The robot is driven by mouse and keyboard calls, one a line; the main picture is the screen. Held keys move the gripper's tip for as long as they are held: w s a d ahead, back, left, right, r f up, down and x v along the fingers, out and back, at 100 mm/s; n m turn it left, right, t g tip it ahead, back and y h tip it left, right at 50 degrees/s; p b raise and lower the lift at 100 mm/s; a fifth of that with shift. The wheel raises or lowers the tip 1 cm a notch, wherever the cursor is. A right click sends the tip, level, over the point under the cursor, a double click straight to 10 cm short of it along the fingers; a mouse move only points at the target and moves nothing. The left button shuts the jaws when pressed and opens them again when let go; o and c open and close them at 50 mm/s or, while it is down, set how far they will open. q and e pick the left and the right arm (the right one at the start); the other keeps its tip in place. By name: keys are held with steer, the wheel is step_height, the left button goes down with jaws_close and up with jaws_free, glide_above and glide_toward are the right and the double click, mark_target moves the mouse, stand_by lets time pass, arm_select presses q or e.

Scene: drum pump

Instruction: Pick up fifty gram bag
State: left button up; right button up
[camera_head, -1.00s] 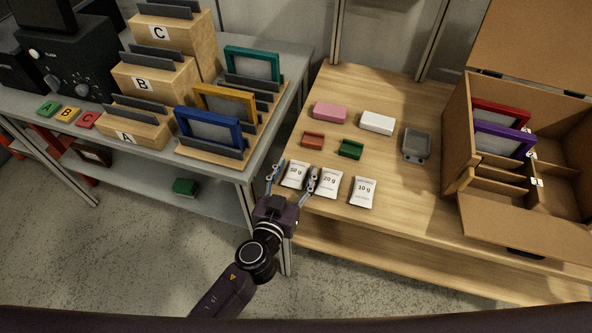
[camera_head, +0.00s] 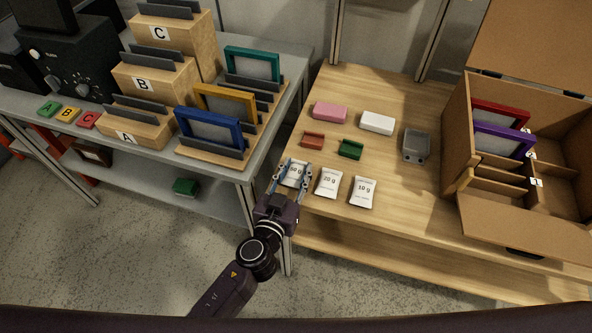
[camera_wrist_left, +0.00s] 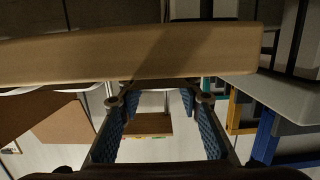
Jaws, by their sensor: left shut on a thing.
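The fifty gram bag (camera_head: 294,176) is a small white packet with a dark label, at the left front edge of the wooden table (camera_head: 400,195). My left gripper (camera_head: 293,168) is shut on it, one finger at each side. I cannot tell whether the bag is clear of the table top. In the left wrist view the two blue-padded fingers (camera_wrist_left: 158,108) show near the table edge (camera_wrist_left: 130,58), and the bag is hard to make out between them. A 20 g bag (camera_head: 329,183) and a 10 g bag (camera_head: 363,192) lie to its right. My right gripper is not in view.
Pink (camera_head: 330,112), white (camera_head: 377,123), red (camera_head: 312,140) and green (camera_head: 351,149) pieces and a grey container (camera_head: 416,145) lie behind the bags. An open cardboard box (camera_head: 456,135) stands at right. A grey table (camera_head: 262,158) with framed panels is close on the left.

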mark_target(296, 170)
arm_select(q)
step_height(296, 170, up, 8)
steer(key=p, duration=0.4)
steer(key=shift+r, duration=0.25)
step_height(296, 170, up, 11)
steer(key=p, duration=0.1)
steer(key=shift+p, duration=0.35)
